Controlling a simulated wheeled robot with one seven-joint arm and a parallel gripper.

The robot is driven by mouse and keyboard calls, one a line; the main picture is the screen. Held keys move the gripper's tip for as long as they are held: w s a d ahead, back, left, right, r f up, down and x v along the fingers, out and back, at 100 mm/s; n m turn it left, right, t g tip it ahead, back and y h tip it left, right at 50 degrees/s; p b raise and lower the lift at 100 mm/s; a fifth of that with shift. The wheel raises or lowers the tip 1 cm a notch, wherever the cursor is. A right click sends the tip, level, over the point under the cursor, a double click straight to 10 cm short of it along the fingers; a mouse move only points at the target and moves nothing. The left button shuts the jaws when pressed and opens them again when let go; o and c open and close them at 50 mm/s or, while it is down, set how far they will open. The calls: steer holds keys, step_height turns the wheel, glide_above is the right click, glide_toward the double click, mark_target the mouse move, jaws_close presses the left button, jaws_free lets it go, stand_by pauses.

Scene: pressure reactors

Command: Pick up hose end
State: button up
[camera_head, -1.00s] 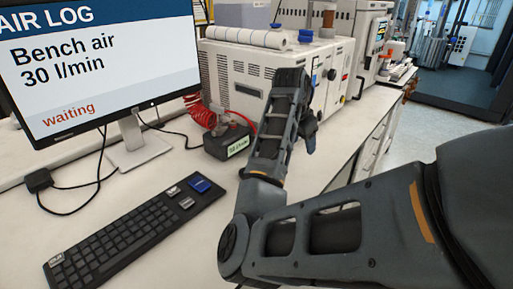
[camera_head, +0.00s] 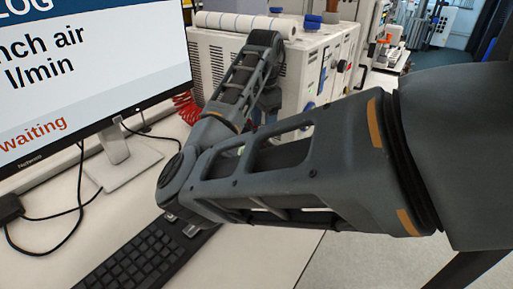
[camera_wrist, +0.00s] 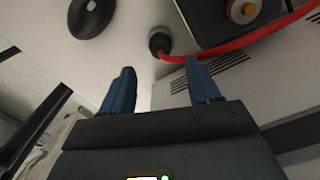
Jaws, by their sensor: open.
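The hose end is a dark round connector (camera_wrist: 158,41) on a red hose (camera_wrist: 235,40) in the wrist view. It lies at the top centre, beyond my gripper (camera_wrist: 160,66). My gripper is open, with its two blue fingers apart and nothing between them. The connector is just ahead of the gap between the fingertips, apart from both as far as I can tell. In the head view, part of the red coiled hose (camera_head: 187,107) shows left of my arm. My arm hides the hose end there.
A dark box (camera_wrist: 225,15) with a round knob is beside the hose in the wrist view, and a dark oval object (camera_wrist: 92,17) lies at upper left. In the head view, a monitor (camera_head: 90,75) and keyboard (camera_head: 140,255) stand left of my arm. A white instrument (camera_head: 325,65) is behind it.

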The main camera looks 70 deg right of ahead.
step_height(320, 180, down, 8)
steer(key=shift+d+r+p, duration=0.1)
steer(key=shift+r+p, duration=0.15)
steer(key=shift+p, duration=0.3)
jaws_close()
stand_by(0.3)
